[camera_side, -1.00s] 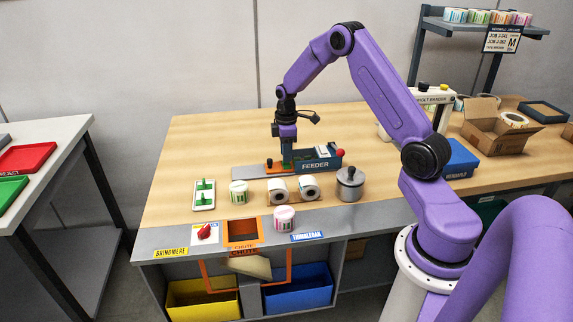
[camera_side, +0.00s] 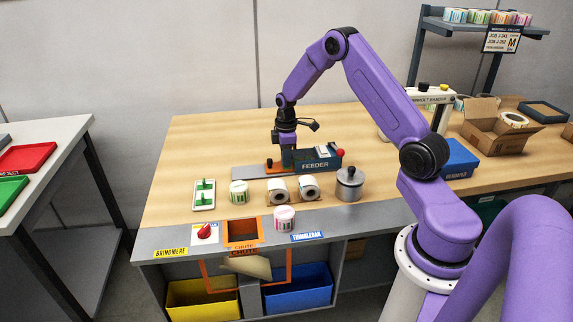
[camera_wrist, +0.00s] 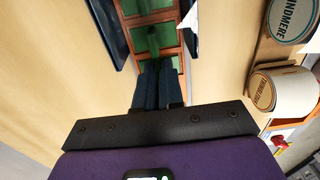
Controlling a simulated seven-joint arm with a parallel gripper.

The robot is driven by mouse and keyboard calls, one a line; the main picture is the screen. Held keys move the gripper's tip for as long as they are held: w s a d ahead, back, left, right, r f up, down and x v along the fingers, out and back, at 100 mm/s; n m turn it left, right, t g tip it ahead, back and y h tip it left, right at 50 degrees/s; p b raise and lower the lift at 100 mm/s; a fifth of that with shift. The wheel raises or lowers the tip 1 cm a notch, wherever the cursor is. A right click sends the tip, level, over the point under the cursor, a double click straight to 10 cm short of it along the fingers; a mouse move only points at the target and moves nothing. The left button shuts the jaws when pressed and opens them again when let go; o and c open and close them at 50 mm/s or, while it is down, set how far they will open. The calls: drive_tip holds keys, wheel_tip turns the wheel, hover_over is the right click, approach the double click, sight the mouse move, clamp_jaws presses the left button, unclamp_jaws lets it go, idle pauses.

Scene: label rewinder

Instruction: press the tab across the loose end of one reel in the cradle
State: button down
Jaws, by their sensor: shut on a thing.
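Two white reels, the left one (camera_side: 277,189) and the right one (camera_side: 309,187), lie on their sides in the brown cradle (camera_side: 293,203). In the wrist view, reels with printed round faces show at the right, one (camera_wrist: 264,92) below another (camera_wrist: 293,20). My gripper (camera_side: 288,164) points down over the feeder (camera_side: 315,165), behind the cradle and apart from the reels. In the wrist view its dark fingers (camera_wrist: 157,72) are close together on a thin green piece (camera_wrist: 153,40), mostly hidden between them. I cannot tell whether this is the tab.
A white tray with green pieces (camera_side: 203,197), a standing reel (camera_side: 239,192) and a metal pot with a knob (camera_side: 350,186) flank the cradle. In front are another reel (camera_side: 284,217), a red knob (camera_side: 205,231) and the orange-framed chute (camera_side: 243,230).

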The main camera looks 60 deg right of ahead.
drive_tip(key=shift+s, duration=0.1)
drive_tip(key=shift+r, duration=2.95)
drive_tip(key=shift+a, duration=0.1)
drive_tip(key=shift+a+r+n, duration=0.15)
drive_tip(key=shift+a+n, duration=0.1)
drive_tip(key=shift+n, duration=0.15)
drive_tip(key=s+a+r+n, duration=0.2)
drive_tip(key=a+r+n, duration=0.1)
drive_tip(key=a+n, duration=0.35)
wheel_tip(320, 180, up, 2)
drive_tip(key=n, duration=1.1)
hover_over(278, 184)
drive_tip(key=shift+s, duration=0.1)
drive_tip(key=shift+f, duration=3.2)
drive_tip(key=shift+f, duration=0.25)
